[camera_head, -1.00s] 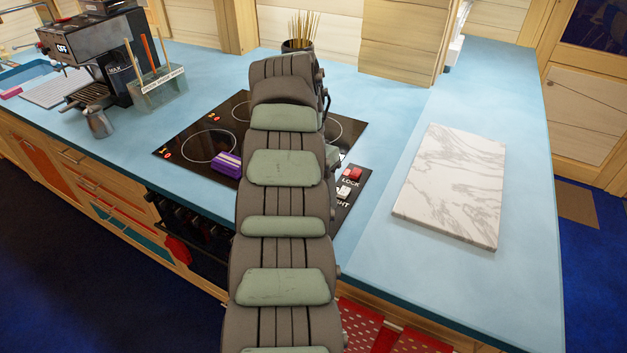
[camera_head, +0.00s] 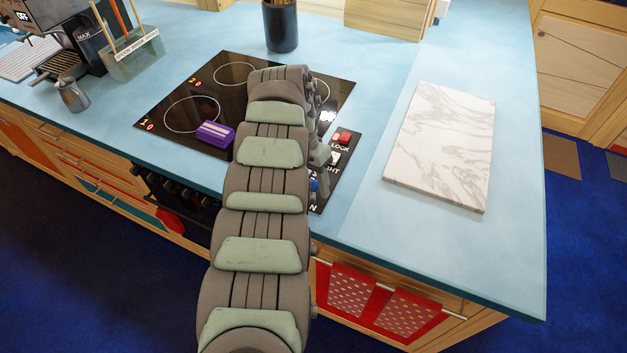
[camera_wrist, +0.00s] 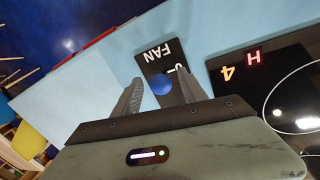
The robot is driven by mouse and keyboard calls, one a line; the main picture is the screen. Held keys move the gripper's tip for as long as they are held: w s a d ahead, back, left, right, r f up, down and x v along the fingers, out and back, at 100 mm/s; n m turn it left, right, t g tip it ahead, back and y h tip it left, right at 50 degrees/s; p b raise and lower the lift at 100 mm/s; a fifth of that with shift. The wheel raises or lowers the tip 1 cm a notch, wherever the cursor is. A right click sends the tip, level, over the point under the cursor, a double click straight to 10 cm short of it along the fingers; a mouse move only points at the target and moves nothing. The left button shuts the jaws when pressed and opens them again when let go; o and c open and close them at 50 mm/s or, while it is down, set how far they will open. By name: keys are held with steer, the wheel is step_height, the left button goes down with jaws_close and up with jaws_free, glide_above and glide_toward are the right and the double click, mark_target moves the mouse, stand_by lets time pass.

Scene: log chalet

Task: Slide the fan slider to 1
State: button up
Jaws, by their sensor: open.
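The fan slider is a blue round knob (camera_wrist: 162,84) on a black control panel (camera_wrist: 156,60) lettered FAN, seen upside down in the wrist view. The knob also shows in the head view (camera_head: 314,185), just right of my arm, low on the panel. In the wrist view my gripper (camera_wrist: 156,92) is open, with its two grey fingers apart on either side of the knob. I cannot tell whether a finger touches it. In the head view my arm hides most of the gripper and part of the panel.
On the panel are a red LOCK switch (camera_head: 342,138) and a LIGHT label. A black cooktop (camera_head: 165,100) with a purple block (camera_head: 215,134) lies left of my arm. A marble board (camera_head: 440,145) lies to the right. The blue counter between panel and board is clear.

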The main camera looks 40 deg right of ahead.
steer(key=shift+f, duration=0.25)
jaws_close()
stand_by(0.4)
stand_by(0.9)
